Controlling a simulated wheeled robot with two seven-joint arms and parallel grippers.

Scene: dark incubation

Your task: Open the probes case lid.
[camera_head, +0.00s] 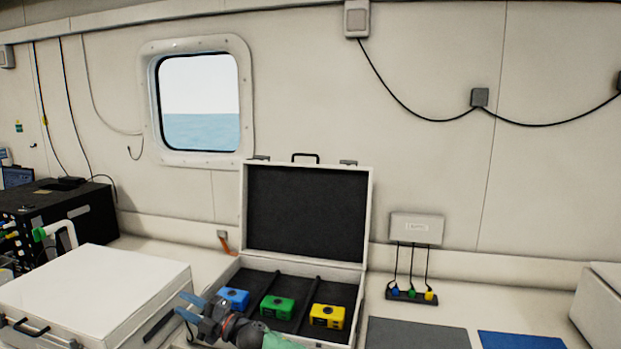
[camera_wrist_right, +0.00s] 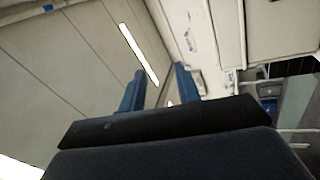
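A white case (camera_head: 368,215) stands on the counter with its dark-lined lid (camera_head: 307,212) raised upright against the wall side. In its black-lined base sit a blue block (camera_head: 234,298), a green block (camera_head: 278,307) and a yellow block (camera_head: 327,316), split by dark dividers. No label shows that names it the probes case. My right gripper (camera_head: 190,307) is at the case's front left, its blue fingers apart and pointing left. In the right wrist view the fingers (camera_wrist_right: 158,88) stand apart with nothing between them. My left gripper is out of view.
A second white case (camera_head: 95,290), shut, with a black handle, stands close on the left. Black equipment (camera_head: 75,215) is behind it. A small rack (camera_head: 411,296) with cabled coloured plugs, a grey mat (camera_head: 415,334) and a blue mat (camera_head: 520,341) lie to the right.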

